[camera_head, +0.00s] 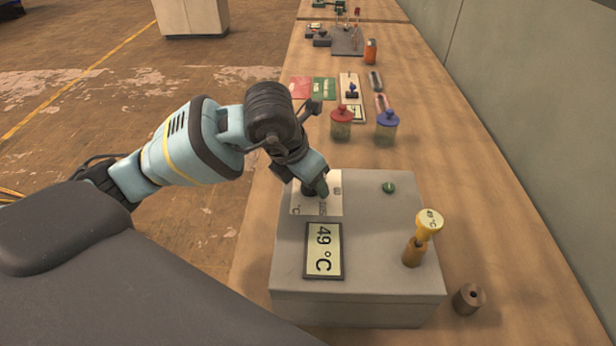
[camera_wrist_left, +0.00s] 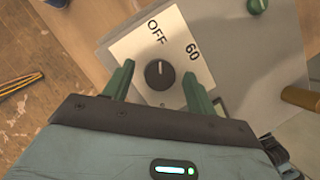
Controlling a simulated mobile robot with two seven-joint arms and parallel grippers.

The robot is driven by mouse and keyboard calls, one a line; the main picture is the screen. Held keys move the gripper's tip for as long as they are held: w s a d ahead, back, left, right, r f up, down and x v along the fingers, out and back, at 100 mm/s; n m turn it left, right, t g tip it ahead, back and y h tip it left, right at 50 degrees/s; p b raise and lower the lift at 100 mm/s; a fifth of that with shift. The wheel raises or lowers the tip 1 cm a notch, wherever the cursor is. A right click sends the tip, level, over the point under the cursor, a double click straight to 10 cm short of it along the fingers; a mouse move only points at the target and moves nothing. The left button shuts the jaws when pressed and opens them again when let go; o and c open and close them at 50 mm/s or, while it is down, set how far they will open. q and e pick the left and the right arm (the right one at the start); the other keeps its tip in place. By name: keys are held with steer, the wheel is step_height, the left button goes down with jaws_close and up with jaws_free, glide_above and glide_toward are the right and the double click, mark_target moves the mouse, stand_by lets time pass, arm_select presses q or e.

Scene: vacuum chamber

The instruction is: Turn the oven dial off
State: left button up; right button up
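The oven dial (camera_wrist_left: 160,74) is a round black knob on a white plate (camera_wrist_left: 135,50) marked OFF and 60. The plate also shows in the head view (camera_head: 328,207) on top of a grey box (camera_head: 375,250), the oven. The light mark on the dial points roughly toward the OFF side, but it is too small to read exactly. My left gripper (camera_head: 312,188) is over the plate and partly hides the dial in the head view. In the left wrist view its green fingers are apart, one on each side of the dial, with gaps visible. My right gripper is out of view.
A display (camera_head: 323,250) on the box reads 49 °C. A green knob (camera_head: 389,187) and a yellow-topped gauge (camera_head: 428,224) stand on the box. A brown cylinder (camera_head: 468,298) is beside it. Red-lidded (camera_head: 341,122) and blue-lidded (camera_head: 387,127) jars stand behind.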

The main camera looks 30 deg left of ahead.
arm_select(q)
steer(key=d+v, duration=0.1)
steer(key=v, duration=0.6)
steer(key=shift+a+r, duration=0.4)
steer(key=shift+a, duration=0.15)
steer(key=shift+s, duration=0.1)
steer(key=shift+s+f, duration=0.1)
